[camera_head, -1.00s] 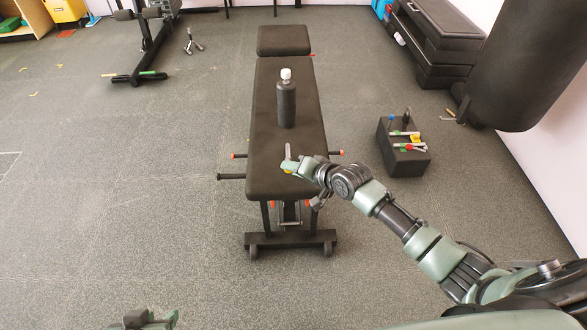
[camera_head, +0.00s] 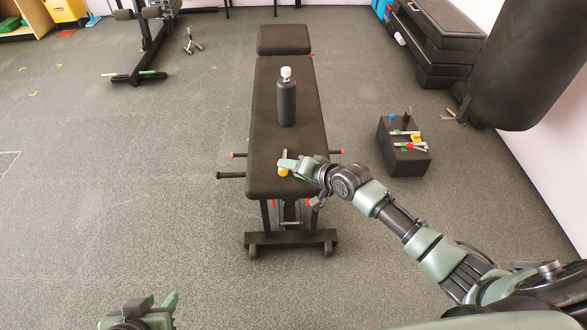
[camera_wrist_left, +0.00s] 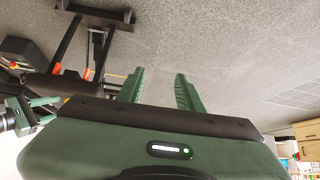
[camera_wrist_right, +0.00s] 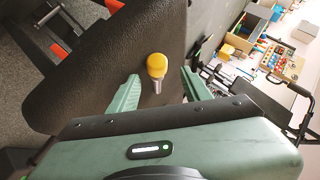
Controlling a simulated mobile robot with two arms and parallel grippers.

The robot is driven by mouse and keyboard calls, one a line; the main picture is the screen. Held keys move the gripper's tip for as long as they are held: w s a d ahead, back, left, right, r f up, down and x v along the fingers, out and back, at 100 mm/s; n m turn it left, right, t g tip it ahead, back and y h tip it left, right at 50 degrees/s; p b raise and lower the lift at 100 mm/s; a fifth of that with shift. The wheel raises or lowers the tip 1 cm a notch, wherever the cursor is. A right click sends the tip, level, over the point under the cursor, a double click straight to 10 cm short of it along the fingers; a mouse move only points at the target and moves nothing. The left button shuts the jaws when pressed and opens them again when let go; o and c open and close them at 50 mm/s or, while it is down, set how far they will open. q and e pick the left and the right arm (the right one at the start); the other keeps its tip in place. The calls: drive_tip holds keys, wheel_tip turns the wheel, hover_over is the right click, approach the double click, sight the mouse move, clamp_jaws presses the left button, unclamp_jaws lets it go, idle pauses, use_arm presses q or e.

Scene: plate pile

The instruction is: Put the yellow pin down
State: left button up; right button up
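The yellow pin (camera_head: 283,172) is at the near end of the black bench (camera_head: 267,140). In the right wrist view the pin (camera_wrist_right: 157,66) shows a round yellow head and a short metal shaft against the dark pad. My right gripper (camera_head: 288,163) is low over the pad at the pin. Its fingers (camera_wrist_right: 158,92) are spread, one on each side of the pin, with gaps to both. The lower end of the shaft is hidden by the gripper body. My left gripper (camera_head: 155,305) is at the bottom left, away from the bench; its fingers (camera_wrist_left: 158,92) are apart and empty.
A black bottle with a white cap (camera_head: 287,97) stands upright mid-bench. A dark block (camera_head: 404,162) with small tools on top sits on the floor at right. A punching bag (camera_head: 515,70) hangs at the right.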

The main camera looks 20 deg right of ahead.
drive_tip(key=shift+s+d+f, duration=0.1)
drive_tip(key=p+v, duration=0.1)
drive_tip(key=v, duration=0.1)
drive_tip(key=shift+s+r, duration=0.2)
drive_tip(key=p+v, duration=0.1)
drive_tip(key=v, duration=0.3)
drive_tip(key=shift+d+p, duration=0.1)
drive_tip(key=shift+p, duration=0.3)
use_arm(q)
drive_tip(key=s+a+f+g+y, duration=0.1)
drive_tip(key=s+a+g, duration=0.1)
drive_tip(key=s+g, duration=0.2)
drive_tip(key=s, duration=0.3)
drive_tip(key=shift+s+a, duration=0.2)
drive_tip(key=shift+s, duration=0.15)
use_arm(e)
drive_tip(key=shift+s+d+r, duration=0.2)
drive_tip(key=shift+s+r, duration=0.15)
drive_tip(key=shift+s, duration=0.05)
drive_tip(key=shift+s+a, duration=0.1)
